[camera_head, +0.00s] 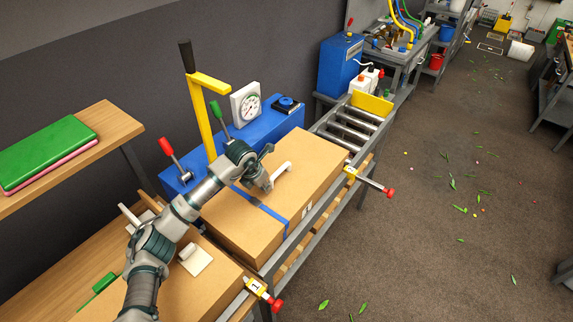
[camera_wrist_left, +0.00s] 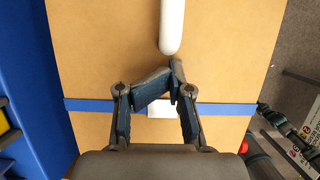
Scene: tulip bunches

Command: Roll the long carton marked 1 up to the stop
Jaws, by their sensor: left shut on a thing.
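A long brown carton (camera_head: 300,155) with a blue strap and a white handle (camera_head: 283,172) lies on the roller conveyor. No number is readable on its small white label (camera_head: 307,209). A yellow stop block (camera_head: 371,103) stands at the conveyor's far end, with bare rollers between it and the carton. My left gripper (camera_head: 266,181) is over the carton top, shut at the near end of the handle. In the left wrist view its fingers (camera_wrist_left: 176,82) meet at the handle's end (camera_wrist_left: 172,35), above the strap (camera_wrist_left: 225,108). The exact contact is partly hidden.
A second carton (camera_head: 215,285) with a white pad lies nearer. A yellow post (camera_head: 207,115), levers and a dial (camera_head: 246,104) stand left. The right floor is largely open.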

